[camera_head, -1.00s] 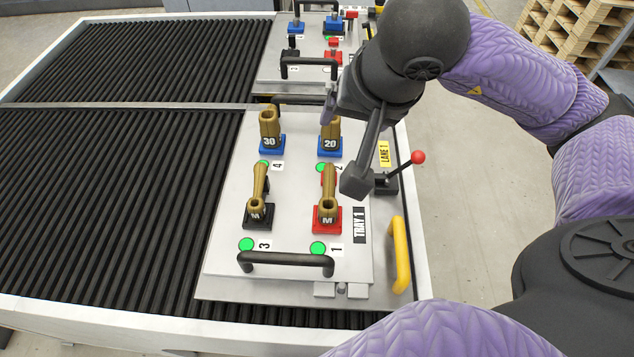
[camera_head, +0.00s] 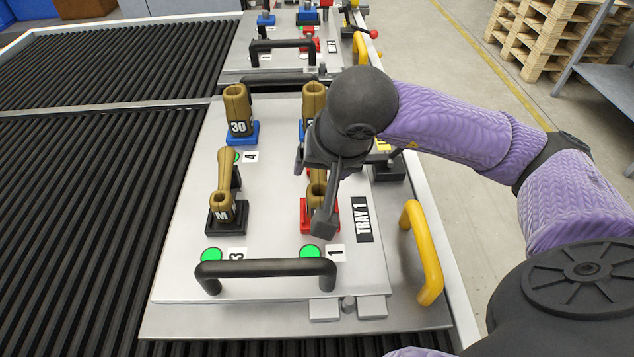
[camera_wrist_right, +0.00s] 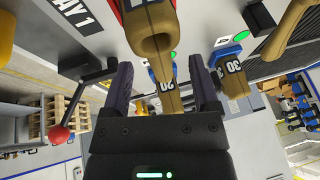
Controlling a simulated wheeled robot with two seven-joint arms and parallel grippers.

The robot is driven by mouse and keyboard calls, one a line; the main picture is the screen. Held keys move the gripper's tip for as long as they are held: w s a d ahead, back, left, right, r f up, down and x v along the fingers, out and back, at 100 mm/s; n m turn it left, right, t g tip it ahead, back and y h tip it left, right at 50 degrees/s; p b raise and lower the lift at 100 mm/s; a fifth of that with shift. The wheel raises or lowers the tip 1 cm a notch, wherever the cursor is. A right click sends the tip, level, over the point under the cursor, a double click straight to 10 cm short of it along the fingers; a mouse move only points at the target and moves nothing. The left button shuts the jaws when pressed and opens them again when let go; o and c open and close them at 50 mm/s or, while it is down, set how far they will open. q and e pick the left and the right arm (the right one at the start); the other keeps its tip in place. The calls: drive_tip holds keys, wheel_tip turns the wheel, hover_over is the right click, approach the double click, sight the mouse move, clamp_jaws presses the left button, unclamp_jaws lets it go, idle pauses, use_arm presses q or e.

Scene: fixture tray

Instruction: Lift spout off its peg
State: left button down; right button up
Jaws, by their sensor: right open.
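Several bronze spouts stand on pegs on the tray plate (camera_head: 268,215). One (camera_head: 317,192), on the red base (camera_head: 308,226) by label 1, is partly hidden by my right gripper (camera_head: 312,190). It shows large in the right wrist view (camera_wrist_right: 150,30), ahead of the open fingers (camera_wrist_right: 163,88). The spout marked 20 (camera_wrist_right: 166,88) shows beyond, between the fingers as seen. The spout marked M (camera_head: 223,190) is on the black base, and the one marked 30 (camera_head: 237,110) on a blue base. My right gripper is open and holds nothing; whether it touches the spout is unclear. My left gripper is out of view.
A black handle (camera_head: 265,268) crosses the tray's front, and a yellow handle (camera_head: 424,255) stands at its right. A red-knobbed lever (camera_wrist_right: 58,133) shows in the wrist view. A second tray (camera_head: 290,63) lies beyond. Black rollers (camera_head: 90,220) fill the left.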

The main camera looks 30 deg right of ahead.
sight(318, 174)
drive_tip(key=x, duration=0.3)
drive_tip(key=shift+w+f+b, duration=0.2)
drive_tip(key=shift+f+b, duration=0.1)
drive_tip(key=shift+b, duration=0.05)
drive_tip(key=shift+r, duration=0.1)
clamp_jaws()
idle(0.9)
